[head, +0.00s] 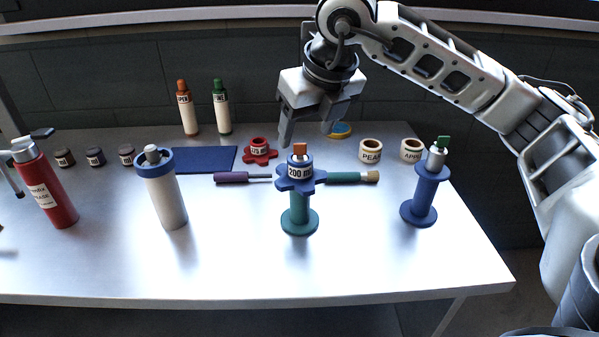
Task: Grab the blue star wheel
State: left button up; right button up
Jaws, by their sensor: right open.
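The blue star wheel (282,183) sits raised on top of a teal spool-shaped stand (299,221), in the middle of the table. A piece labelled "200" with an orange tab (300,149) rises from its centre. My right gripper (307,133) is open, pointing down, just above and behind the wheel in the picture. Its two fingers are spread and nothing is between them. I cannot tell the exact gap between fingertips and wheel. My left gripper is not in view.
A red star wheel (259,151) lies behind, left of the blue one. A purple-handled tool (232,177) and a green-handled brush (345,177) lie close by. A white cylinder (164,199) stands left, a blue spool stand (420,203) right. The front table is clear.

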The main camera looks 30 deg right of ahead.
aim_at(303, 155)
jog(key=x, duration=0.5)
jog(key=p+x, duration=0.1)
jog(key=x, duration=0.3)
jog(key=shift+s+d+f, duration=0.1)
jog(key=shift+d+f, duration=0.05)
jog(key=shift+d, duration=0.15)
jog(key=shift+c, duration=0.3)
jog(key=c, duration=1.1)
jog(key=shift+o, duration=0.2)
